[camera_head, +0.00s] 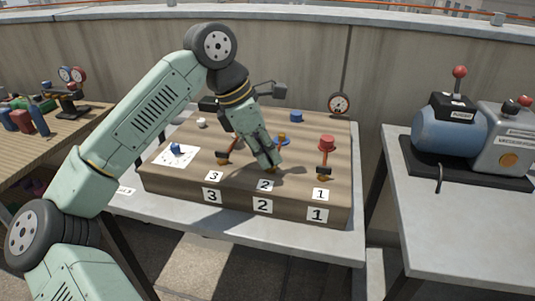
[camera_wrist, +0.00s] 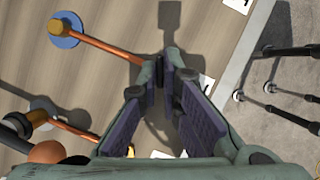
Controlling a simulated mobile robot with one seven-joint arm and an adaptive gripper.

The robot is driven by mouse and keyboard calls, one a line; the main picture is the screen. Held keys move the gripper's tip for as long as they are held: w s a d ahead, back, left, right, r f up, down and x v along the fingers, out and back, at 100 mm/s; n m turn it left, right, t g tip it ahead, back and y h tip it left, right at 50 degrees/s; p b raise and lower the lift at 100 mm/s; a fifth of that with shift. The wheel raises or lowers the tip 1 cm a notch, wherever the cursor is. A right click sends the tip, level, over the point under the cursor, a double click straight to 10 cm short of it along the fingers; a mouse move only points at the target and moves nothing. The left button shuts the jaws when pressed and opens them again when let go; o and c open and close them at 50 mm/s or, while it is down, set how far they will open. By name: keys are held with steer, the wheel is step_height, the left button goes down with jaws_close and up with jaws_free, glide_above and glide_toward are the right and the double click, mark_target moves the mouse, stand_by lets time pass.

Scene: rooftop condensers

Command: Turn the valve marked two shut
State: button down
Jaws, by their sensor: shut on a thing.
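The wooden valve block (camera_head: 240,191) stands on a grey table with labels 3, 2 and 1 along its front. The valve marked two (camera_head: 283,140) has a blue disc and an orange top, partly hidden by my gripper in the head view. In the wrist view its blue disc (camera_wrist: 62,41) bears a copper-coloured lever (camera_wrist: 105,46) reaching to my fingertips. My gripper (camera_head: 272,167) points down beside the 2 label (camera_head: 265,185); in the wrist view its fingers (camera_wrist: 165,75) are shut on the lever's dark end. The exact contact is partly hidden.
The valve marked one (camera_head: 327,143), with a red top, stands to the right. The valve marked three (camera_head: 223,157) is to the left, close to my gripper. A gauge (camera_head: 339,103) stands behind. A blue tank (camera_head: 445,127) is on the right table; bottles and gauges are at left.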

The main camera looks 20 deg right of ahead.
steer(key=shift+w+m+g+y+p, duration=0.1)
steer(key=shift+m+g+y+p, duration=0.25)
steer(key=shift+m, duration=0.75)
steer(key=shift+w+m+g+y+p, duration=0.15)
steer(key=shift+m+g, duration=0.3)
steer(key=shift+m, duration=0.65)
steer(key=shift+s, duration=0.1)
steer(key=c, duration=1.8)
jaws_free()
steer(key=shift+r, duration=0.1)
steer(key=v, duration=1.2)
